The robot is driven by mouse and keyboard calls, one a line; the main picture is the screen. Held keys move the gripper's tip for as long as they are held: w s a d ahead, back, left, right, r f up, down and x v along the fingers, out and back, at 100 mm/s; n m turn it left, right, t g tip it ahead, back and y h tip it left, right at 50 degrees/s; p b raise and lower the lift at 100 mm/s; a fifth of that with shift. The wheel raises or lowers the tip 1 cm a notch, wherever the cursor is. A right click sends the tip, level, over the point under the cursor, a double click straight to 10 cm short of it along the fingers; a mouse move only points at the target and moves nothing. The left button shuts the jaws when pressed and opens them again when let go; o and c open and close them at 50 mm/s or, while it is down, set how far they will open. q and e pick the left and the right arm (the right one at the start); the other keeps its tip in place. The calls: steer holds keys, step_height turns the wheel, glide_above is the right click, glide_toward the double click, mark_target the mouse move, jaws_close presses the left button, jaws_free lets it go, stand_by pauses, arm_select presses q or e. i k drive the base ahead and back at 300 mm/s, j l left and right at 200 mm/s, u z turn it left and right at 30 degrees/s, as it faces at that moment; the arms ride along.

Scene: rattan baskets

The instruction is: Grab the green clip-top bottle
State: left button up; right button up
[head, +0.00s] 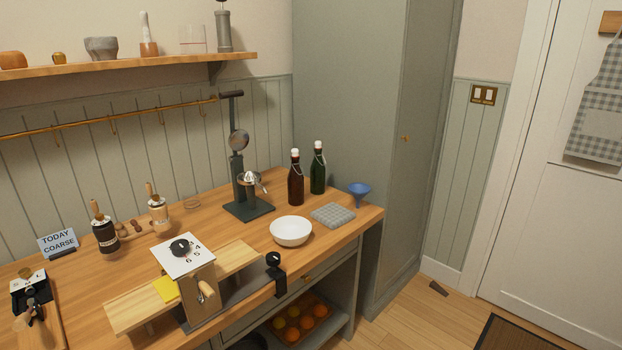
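The green clip-top bottle (318,174) stands upright at the back right of the wooden counter (225,225), near the tall grey-green cabinet. It is dark green with a white stopper and a wire clip at its neck. A similar brown clip-top bottle (296,184) stands upright just to its left, with a narrow gap between them. Neither of my grippers shows in the head view.
The cabinet (360,110) rises close behind.

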mark_target(317, 171)
steer(key=i+l, duration=0.9)
steer(key=i+j, duration=0.05)
steer(key=i, duration=0.05)
